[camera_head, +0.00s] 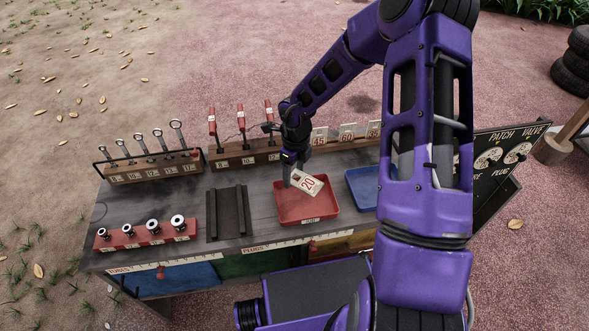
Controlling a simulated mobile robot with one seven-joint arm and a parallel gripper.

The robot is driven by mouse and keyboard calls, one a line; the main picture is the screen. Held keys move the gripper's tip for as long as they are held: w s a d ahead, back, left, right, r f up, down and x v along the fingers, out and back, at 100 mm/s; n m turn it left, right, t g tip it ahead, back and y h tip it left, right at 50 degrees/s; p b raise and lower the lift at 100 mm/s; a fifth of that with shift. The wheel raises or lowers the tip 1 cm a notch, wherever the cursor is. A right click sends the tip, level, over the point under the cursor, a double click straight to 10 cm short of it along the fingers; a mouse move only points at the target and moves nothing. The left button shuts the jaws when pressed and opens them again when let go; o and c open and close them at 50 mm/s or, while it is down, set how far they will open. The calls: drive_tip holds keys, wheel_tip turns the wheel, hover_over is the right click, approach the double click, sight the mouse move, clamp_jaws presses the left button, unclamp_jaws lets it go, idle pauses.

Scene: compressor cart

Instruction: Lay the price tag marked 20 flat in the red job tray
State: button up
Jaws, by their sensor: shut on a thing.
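The price tag marked 20 (308,183) is a small cream card with red digits. My gripper (290,180) is shut on its left end and points down. The tag is tilted in the picture, over the red job tray (318,213). The tray is shallow, sits on the grey cart top and shows a small label on its front rim. I cannot tell whether the tag touches the tray floor. The fingertips are small in this view, and the tray's back left corner is partly hidden by my gripper.
A blue tray (361,188) stands right of the red one, partly behind my arm. A dark grooved block (229,213) and a red socket rack (147,236) lie left. Behind stand a wrench rack (151,167), red-handled tools (241,118) and more price tags (347,131).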

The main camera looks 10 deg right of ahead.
sight(295, 196)
drive_tip(key=shift+s+d+f+b, duration=0.1)
drive_tip(key=shift+f+b, duration=0.3)
drive_tip(key=shift+f, duration=1.55)
drive_tip(key=shift+s+f+b, duration=0.1)
drive_tip(key=shift+f+b, duration=0.25)
drive_tip(key=shift+f, duration=1.6)
drive_tip(key=o, duration=1.3)
drive_tip(key=shift+r, duration=0.1)
wheel_tip(295, 196, up, 17)
drive_tip(key=shift+r+p, duration=0.15)
drive_tip(key=shift+p, duration=0.6)
